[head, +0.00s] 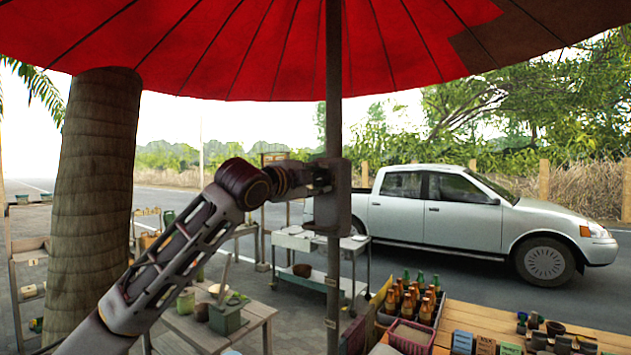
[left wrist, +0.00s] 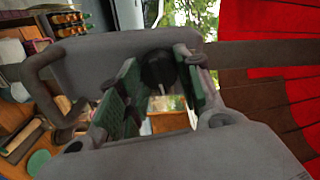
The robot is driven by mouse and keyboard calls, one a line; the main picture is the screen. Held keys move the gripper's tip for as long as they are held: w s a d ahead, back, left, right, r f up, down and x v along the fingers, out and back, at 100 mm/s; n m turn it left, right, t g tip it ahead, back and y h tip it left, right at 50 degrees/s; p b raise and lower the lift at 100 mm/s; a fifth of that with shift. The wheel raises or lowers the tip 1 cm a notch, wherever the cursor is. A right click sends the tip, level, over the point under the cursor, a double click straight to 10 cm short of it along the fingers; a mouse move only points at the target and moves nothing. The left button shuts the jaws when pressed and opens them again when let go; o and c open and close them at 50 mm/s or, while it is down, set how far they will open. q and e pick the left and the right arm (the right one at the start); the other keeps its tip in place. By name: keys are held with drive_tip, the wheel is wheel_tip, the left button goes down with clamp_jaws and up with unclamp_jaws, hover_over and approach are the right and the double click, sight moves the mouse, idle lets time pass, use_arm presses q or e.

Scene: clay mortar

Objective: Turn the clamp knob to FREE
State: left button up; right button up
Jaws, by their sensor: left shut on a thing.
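The red umbrella's pole (head: 334,110) stands upright in the middle of the head view. A grey clamp block (head: 330,212) sits on it at about mid-height. My left arm comes up from the lower left, and its left gripper (head: 322,178) is at the clamp's upper front. In the left wrist view the round black clamp knob (left wrist: 157,68), with a pale mark on it, lies between the green-padded fingers of the left gripper (left wrist: 160,88), which is shut on it. No FREE label is readable. My right gripper is not in view.
The red umbrella canopy (head: 250,50) spreads overhead. A palm trunk (head: 95,190) stands at the left. Below are a metal cart (head: 310,245), a wooden table (head: 478,318) with a crate of bottles (head: 410,303), and a low table (head: 185,330). A silver pickup (head: 460,215) is parked behind.

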use_arm(q)
drive_tip(key=shift+f+m, duration=0.1)
drive_tip(key=shift+m, duration=1.2)
drive_tip(key=o, duration=1)
drive_tip(key=shift+s, duration=0.15)
drive_tip(key=shift+v, duration=5.85)
